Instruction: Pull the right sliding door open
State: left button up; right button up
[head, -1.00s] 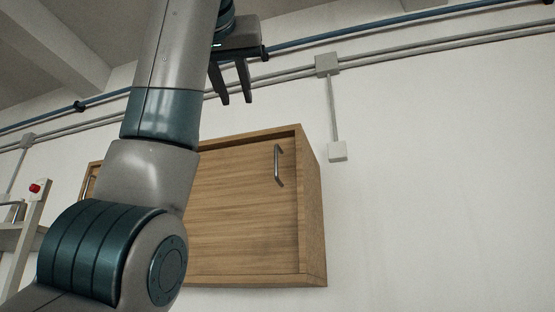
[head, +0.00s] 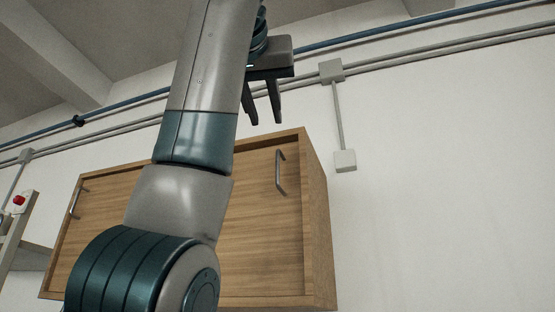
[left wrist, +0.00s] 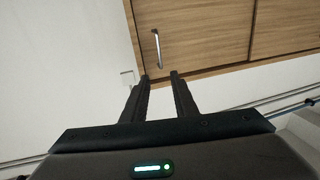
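A wooden wall cabinet (head: 320,235) has two sliding doors. The right door (head: 262,230) has a grey bar handle (head: 278,172) near its right end; the door appears closed. My left gripper (head: 266,122) is open and empty, with its fingers pointing down above the cabinet's top edge, up and left of that handle in the head view. In the left wrist view the handle (left wrist: 157,48) appears just beyond the open fingertips (left wrist: 160,76), apart from them. My left arm hides the middle of the cabinet. My right gripper is not in view.
The left door (head: 100,225) has its own handle (head: 75,203) at its left end. Pipes and a junction box (head: 331,71) run along the wall above, with a small box (head: 345,161) right of the cabinet. A red button (head: 19,200) stands at far left. The right wall is bare.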

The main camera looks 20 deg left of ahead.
pick_arm(q)
jog(key=w, duration=0.2)
jog(key=p, duration=0.2)
send_near(277, 159)
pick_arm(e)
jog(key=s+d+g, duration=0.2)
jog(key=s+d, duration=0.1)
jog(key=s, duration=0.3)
pick_arm(q)
jog(key=w+p, duration=0.1)
jog(key=w, duration=0.2)
jog(key=w+a+p, duration=0.1)
jog(key=w+p, duration=0.1)
jog(key=w, duration=0.1)
jog(key=w+p, duration=0.1)
jog(key=w, duration=0.1)
jog(key=shift+w+a+r+p, duration=0.1)
jog(key=shift+w+a+p, duration=0.1)
jog(key=shift+w+p, duration=0.15)
jog(key=shift+w+a, duration=0.1)
jog(key=shift+w, duration=0.75)
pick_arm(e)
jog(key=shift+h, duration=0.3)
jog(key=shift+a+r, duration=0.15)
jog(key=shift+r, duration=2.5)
pick_arm(q)
jog(key=shift+c, duration=0.6)
grip_shut()
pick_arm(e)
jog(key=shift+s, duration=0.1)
